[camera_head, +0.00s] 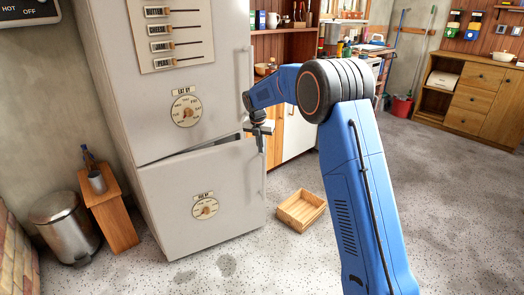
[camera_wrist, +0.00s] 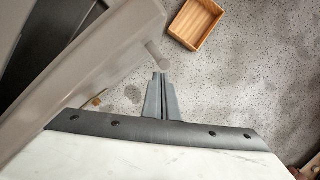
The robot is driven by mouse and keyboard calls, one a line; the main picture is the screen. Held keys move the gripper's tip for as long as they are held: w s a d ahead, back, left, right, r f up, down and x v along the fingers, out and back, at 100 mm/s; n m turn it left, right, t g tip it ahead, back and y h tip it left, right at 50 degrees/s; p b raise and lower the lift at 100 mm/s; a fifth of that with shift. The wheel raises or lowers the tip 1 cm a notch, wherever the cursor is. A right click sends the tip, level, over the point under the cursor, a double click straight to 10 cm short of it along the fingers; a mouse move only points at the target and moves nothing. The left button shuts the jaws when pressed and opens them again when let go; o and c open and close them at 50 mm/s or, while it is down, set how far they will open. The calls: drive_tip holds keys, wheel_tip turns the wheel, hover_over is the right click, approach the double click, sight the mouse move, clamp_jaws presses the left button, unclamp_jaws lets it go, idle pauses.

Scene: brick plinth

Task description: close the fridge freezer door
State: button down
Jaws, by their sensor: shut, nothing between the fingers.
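The fridge freezer is a tall pale grey unit with an upper door (camera_head: 215,95) and a lower freezer door (camera_head: 225,190). The upper door looks shut. The freezer door stands ajar, with a dark gap along its top edge. Its top edge also shows slanting across the wrist view (camera_wrist: 95,75), with the round end of its handle (camera_wrist: 155,52) near my fingertips. My gripper (camera_head: 261,147) is at the freezer door's upper right corner. In the wrist view my gripper (camera_wrist: 161,75) is shut and empty, just below the handle end. I cannot tell whether they touch.
A wooden crate (camera_head: 301,209) lies on the speckled floor to the right of the freezer door. A metal bin (camera_head: 64,226) and a small wooden stand (camera_head: 110,212) are at the left. Open floor lies in front and at the right.

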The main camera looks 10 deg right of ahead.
drive_tip(key=s+d+r+m, duration=0.2)
drive_tip(key=s+r+m, duration=0.1)
drive_tip(key=s+r, duration=0.45)
drive_tip(key=s+d+r+m, duration=0.3)
drive_tip(key=s+r, duration=0.3)
drive_tip(key=r, duration=0.2)
drive_tip(key=s+d+r+m+t+y, duration=0.1)
drive_tip(key=s+d+r+m, duration=0.15)
drive_tip(key=s+m, duration=0.75)
drive_tip(key=s+d+r+m+t, duration=0.1)
drive_tip(key=s+d+m, duration=0.2)
drive_tip(key=s, duration=1.4)
drive_tip(key=s+d+f+m, duration=0.2)
drive_tip(key=s+f+m, duration=0.2)
drive_tip(key=s+m, duration=0.4)
drive_tip(key=t+y, duration=0.6)
drive_tip(key=t, duration=0.7)
approach(252, 143)
drive_tip(key=x, duration=0.6)
drive_tip(key=shift+w+a+r, duration=0.1)
drive_tip(key=shift+w+a, duration=0.1)
